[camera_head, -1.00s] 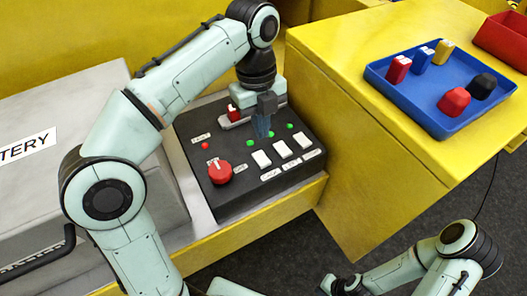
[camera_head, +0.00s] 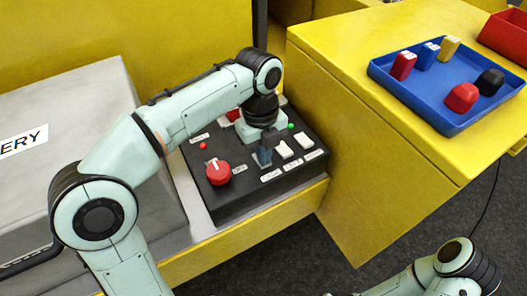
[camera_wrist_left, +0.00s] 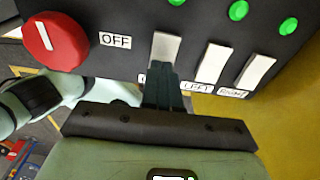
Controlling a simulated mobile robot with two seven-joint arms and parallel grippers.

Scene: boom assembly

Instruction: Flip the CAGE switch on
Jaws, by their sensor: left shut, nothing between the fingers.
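The black control panel (camera_head: 225,207) carries three white rocker switches. The leftmost switch (camera_wrist_left: 166,46) stands right at the tips of my left gripper (camera_wrist_left: 160,70). Its label is mostly hidden by the fingers; the other two switches (camera_wrist_left: 214,62) (camera_wrist_left: 257,70) read LEFT and RIGHT. In the head view my left gripper (camera_head: 264,157) is shut and empty, pointing down at the leftmost switch and hiding it. The fingertips look to be touching the switch's lower end, but contact is not certain. My right gripper is out of view.
A red knob (camera_head: 218,172) with an OFF label beside it sits left of the switches. Green lights (camera_wrist_left: 238,10) lie behind them. A yellow table (camera_head: 345,130) with a blue tray (camera_head: 400,92) of colored pieces stands to the right. A grey battery box (camera_head: 80,105) is at left.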

